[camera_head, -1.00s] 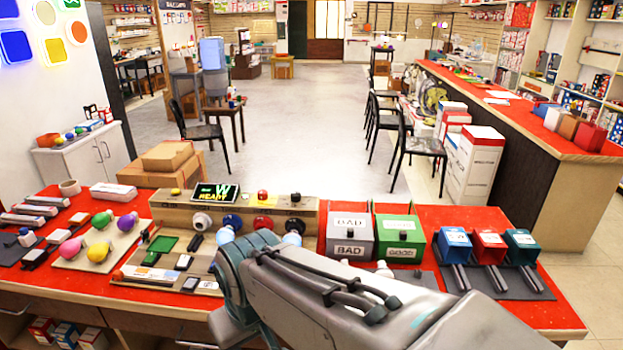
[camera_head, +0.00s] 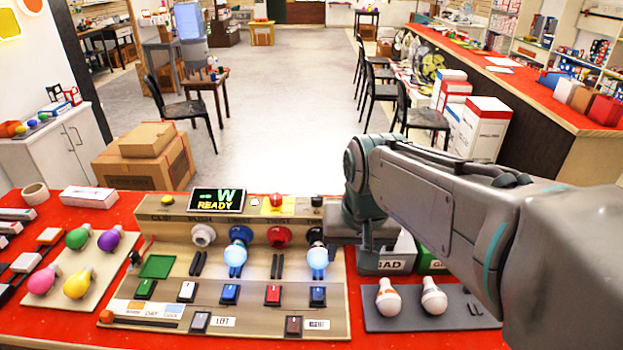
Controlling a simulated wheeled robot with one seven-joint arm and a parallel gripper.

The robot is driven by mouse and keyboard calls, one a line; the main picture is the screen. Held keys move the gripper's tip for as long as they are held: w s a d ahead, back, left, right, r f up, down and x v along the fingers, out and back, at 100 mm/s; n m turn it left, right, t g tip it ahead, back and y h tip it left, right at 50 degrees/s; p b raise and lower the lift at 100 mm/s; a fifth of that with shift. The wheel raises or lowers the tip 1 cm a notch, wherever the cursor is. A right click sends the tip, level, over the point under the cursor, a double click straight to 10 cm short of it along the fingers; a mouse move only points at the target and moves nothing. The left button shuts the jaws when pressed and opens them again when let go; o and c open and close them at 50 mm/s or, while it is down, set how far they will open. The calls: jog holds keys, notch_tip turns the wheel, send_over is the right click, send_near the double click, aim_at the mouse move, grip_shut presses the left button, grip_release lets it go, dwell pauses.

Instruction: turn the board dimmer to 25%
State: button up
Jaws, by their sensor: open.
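The wooden board (camera_head: 180,279) lies on the red table, with a raised back panel and a display (camera_head: 216,200) reading "W READY". I cannot tell for certain which control is the dimmer. A slider with an orange knob (camera_head: 106,316) sits at the front left, its knob at the left end of a dark slot. A small dark knob (camera_head: 317,201) stands at the back panel's right end. My gripper (camera_head: 367,262) hangs at the board's right edge, open, apart from the slider; its fingers are partly hidden and dark.
Pale blue bulbs (camera_head: 237,255) (camera_head: 317,258) sit in the blue and black sockets. Several switches line the board. Two white bulbs (camera_head: 433,297) lie on a grey mat at right, near the "BAD" bin (camera_head: 392,265). Coloured bulbs (camera_head: 77,283) lie on a tray at left.

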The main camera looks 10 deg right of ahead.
jog(key=w+d+r+m+g+b, duration=0.1)
jog(key=w+r+m, duration=0.15)
jog(key=w, duration=0.65)
jog(key=w+r+m, duration=0.2)
jog(key=w+m, duration=0.2)
jog(key=w, duration=0.4)
jog(key=m+g+b, duration=0.2)
jog(key=m, duration=0.5)
send_over(317, 196)
notch_tip(317, 196, down, 4)
notch_tip(317, 196, down, 13)
jog(key=shift+s+f+b, duration=0.1)
jog(key=shift+f+b, duration=0.1)
jog(key=shift+b, duration=0.45)
jog(key=c, duration=1)
